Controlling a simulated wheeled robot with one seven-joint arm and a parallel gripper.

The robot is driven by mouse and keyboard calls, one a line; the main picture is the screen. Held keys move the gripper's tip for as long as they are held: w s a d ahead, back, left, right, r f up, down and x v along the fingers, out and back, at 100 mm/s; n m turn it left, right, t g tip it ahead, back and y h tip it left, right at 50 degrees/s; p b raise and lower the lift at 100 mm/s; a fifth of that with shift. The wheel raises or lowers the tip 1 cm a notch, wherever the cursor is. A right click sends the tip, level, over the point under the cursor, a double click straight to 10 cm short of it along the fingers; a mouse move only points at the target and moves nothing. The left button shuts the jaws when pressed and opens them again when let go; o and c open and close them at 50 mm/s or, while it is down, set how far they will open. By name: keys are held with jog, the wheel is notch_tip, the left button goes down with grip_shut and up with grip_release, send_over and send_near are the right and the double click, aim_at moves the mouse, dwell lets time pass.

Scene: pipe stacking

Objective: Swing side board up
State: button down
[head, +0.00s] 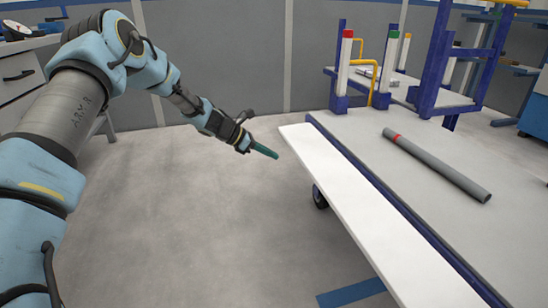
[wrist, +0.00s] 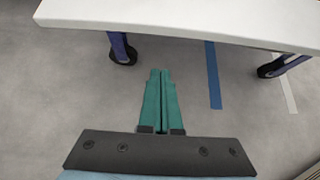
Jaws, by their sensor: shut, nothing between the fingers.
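The side board (head: 365,225) is a long white panel along the near left edge of a grey-topped cart (head: 375,135) with a blue frame. It lies about flat, sticking out sideways from the cart. In the wrist view the white board (wrist: 190,20) crosses the top of the picture. My gripper (head: 276,155) has green fingers and is just left of the board's far end, apart from it. In the wrist view the fingers (wrist: 159,75) are together and empty, pointing towards the space below the board.
A grey pipe with a red band (head: 437,165) lies on the cart top. Blue posts with white faces (head: 343,65) stand at the cart's far end. Cart wheels (wrist: 123,55) show under the board. The floor (head: 210,230) left of the cart is clear.

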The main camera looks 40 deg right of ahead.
jog(key=b+x, duration=0.3)
jog(key=x, duration=0.6)
jog(key=r, duration=0.3)
jog(key=a+r, duration=0.1)
jog(key=shift+w+r+b, duration=0.15)
jog(key=shift+r+b, duration=0.2)
jog(key=shift+r, duration=0.1)
